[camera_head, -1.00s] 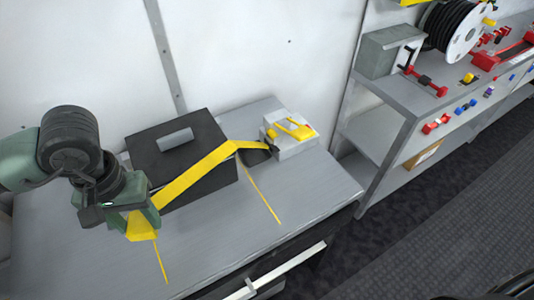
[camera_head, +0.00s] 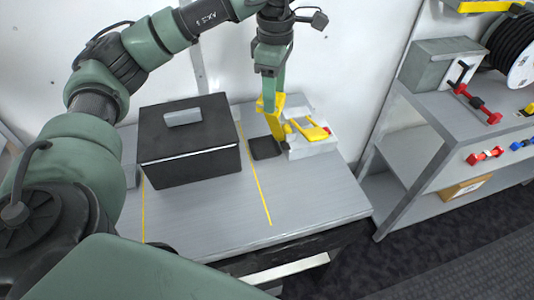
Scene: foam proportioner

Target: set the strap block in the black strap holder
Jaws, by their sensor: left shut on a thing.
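The yellow strap block (camera_head: 272,104) is in my left gripper (camera_head: 269,92), which is shut on it and points down near the back of the bench. A short run of yellow strap (camera_head: 277,127) hangs below it, close to a white device (camera_head: 310,145) with a yellow lever. The low black piece on the bench, which looks like the black strap holder (camera_head: 265,149), lies just left of the white device. The block is above and behind that black piece, apart from it. My right gripper is out of view.
A black box (camera_head: 187,140) with a grey handle stands on the grey bench (camera_head: 215,215), left of the holder. Yellow lines mark the bench top, and its front is clear. A grey shelf unit (camera_head: 455,112) with red-handled parts stands at the right.

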